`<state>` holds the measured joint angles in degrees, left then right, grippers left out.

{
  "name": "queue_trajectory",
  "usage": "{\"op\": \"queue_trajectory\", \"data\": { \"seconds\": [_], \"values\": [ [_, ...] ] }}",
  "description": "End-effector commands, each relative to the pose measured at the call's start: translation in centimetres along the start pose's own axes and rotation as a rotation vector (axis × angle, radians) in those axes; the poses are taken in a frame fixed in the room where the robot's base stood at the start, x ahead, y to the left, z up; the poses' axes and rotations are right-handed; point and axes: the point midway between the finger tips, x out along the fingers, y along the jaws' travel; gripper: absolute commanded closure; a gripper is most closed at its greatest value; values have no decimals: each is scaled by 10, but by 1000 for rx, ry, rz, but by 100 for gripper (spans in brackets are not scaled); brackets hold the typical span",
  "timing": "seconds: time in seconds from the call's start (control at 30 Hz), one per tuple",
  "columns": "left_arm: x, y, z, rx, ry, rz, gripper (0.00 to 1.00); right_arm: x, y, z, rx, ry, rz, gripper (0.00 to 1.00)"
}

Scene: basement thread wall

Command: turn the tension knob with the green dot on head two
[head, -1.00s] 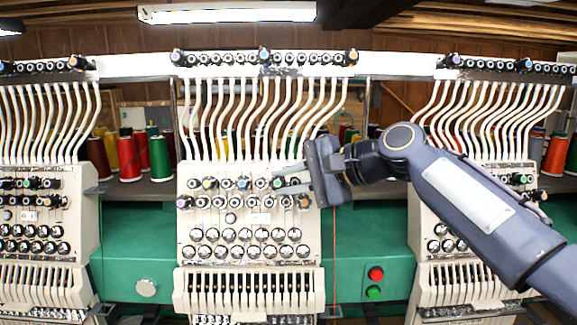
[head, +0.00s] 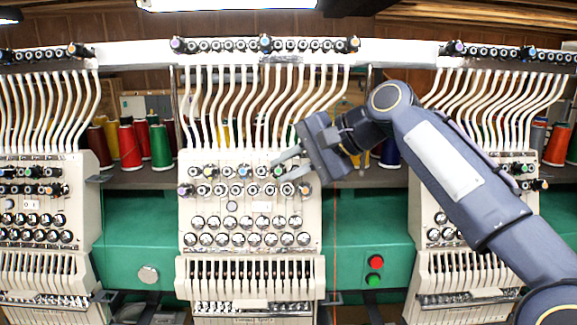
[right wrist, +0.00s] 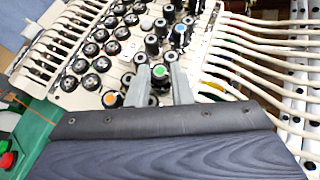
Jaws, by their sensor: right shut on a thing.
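The knob with the green dot (head: 279,171) is in the upper knob rows of the middle sewing head (head: 250,215), toward its right side. In the right wrist view the green-dot knob (right wrist: 159,71) stands between my two grey fingertips. My right gripper (head: 280,165) comes in from the upper right with its fingers slanting down and left. It is shut on the green-dot knob; the fingers also show in the right wrist view (right wrist: 160,88). The far side of the knob is partly hidden by the fingers. My left gripper is not in view.
An orange-dot knob (right wrist: 111,99) and a blue-dot knob (right wrist: 178,36) stand close to the fingers. White thread tubes (head: 245,105) run above the head. A red button (head: 376,261) and a green button (head: 373,280) are on the green panel at right.

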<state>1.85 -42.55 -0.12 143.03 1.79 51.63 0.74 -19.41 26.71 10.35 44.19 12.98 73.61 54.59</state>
Motion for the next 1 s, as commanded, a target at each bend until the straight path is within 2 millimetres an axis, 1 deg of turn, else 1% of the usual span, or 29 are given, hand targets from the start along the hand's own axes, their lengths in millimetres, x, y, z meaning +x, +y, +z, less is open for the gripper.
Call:
{"op": "queue_trajectory", "data": {
  "seconds": [0.03, 0.17, 0.43, 0.5, 0.57, 0.83, 1.0],
  "values": [
    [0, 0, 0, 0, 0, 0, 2, 1, 1, 0, 1, -3, 4, 77],
    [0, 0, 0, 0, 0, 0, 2, 1, 1, 0, 1, -2, 3, 60],
    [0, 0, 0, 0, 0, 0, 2, 0, 0, 0, 0, -1, 0, 59],
    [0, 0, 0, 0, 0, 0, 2, -4, 0, 0, 0, 0, 0, 59],
    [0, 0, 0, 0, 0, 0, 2, -10, 0, 0, 0, 0, -2, 59],
    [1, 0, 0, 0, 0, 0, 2, -55, 0, 0, 0, 2, -2, 59],
    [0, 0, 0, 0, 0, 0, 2, -73, 0, 0, 1, 0, 1, 59]
  ]
}}
